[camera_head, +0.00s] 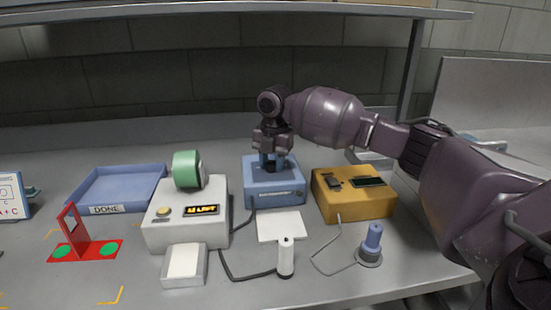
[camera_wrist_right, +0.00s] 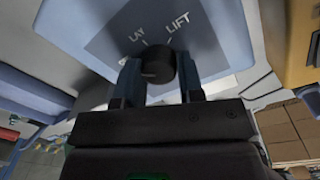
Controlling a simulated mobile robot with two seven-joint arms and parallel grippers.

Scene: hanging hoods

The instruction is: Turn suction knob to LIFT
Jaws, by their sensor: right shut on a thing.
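The suction knob (camera_wrist_right: 157,64) is a round black knob on the top face of a blue box (camera_head: 272,192). In the right wrist view, the words LAY and LIFT are printed beside it on the panel (camera_wrist_right: 112,42), with LIFT to the right of LAY. My right gripper (camera_head: 272,163) comes down from above onto the box; its two fingers (camera_wrist_right: 160,82) stand on either side of the knob and are shut on it. I cannot tell clearly where the knob points. In the head view the gripper hides the knob. My left gripper is not in view.
A yellow box (camera_head: 352,203) stands right of the blue box. A white box with a display (camera_head: 185,225) and a green roll (camera_head: 187,169) stand left. A blue DONE tray (camera_head: 120,185), a red stand (camera_head: 85,248) and a blue-tipped tool (camera_head: 372,243) lie around. A shelf (camera_head: 230,12) hangs above.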

